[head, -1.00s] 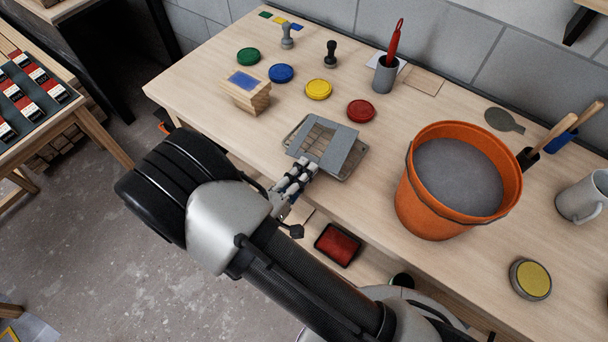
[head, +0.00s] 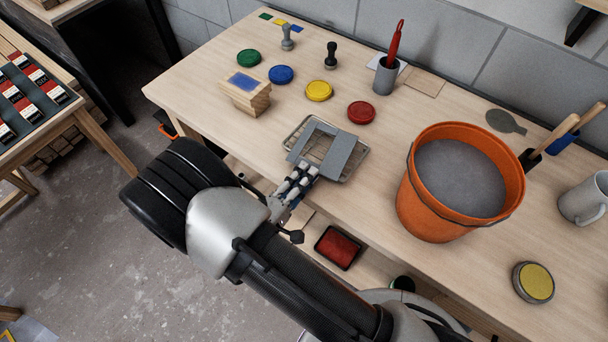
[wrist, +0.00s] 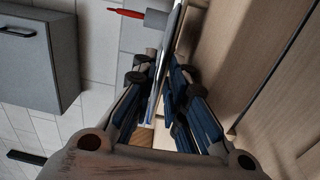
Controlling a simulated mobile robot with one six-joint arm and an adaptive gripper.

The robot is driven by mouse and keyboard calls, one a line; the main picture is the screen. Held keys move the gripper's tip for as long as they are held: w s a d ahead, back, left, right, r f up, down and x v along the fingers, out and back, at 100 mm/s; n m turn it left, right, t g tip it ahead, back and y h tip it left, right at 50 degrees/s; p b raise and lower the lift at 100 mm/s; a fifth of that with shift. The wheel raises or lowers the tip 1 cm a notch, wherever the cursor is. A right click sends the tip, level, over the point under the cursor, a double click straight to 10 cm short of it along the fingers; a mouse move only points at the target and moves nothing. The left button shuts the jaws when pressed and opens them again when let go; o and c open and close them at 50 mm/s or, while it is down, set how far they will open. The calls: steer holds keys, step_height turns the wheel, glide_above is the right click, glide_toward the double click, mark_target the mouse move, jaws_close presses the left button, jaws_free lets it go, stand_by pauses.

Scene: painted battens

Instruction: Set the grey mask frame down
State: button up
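The grey mask frame (head: 341,156), a flat square plate with a rectangular opening, is over a shallow grey tray (head: 361,156) near the front edge of the bench. The tray's rim shows on several sides of the frame. My gripper (head: 300,178) holds the frame by its near edge. In the wrist view my fingers (wrist: 166,85) are closed on the thin plate (wrist: 173,45), seen almost edge-on. I cannot tell whether the frame touches the tray or hangs just above it.
An orange bucket (head: 430,217) stands close on the right. A red ink lid (head: 361,112), a yellow one (head: 319,90) and a wooden block (head: 246,100) lie behind and left. Bare bench top (head: 215,65) is free at the far left.

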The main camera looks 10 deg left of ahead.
steer(key=p+v, duration=0.1)
steer(key=v, duration=1.1)
steer(key=shift+p, duration=0.4)
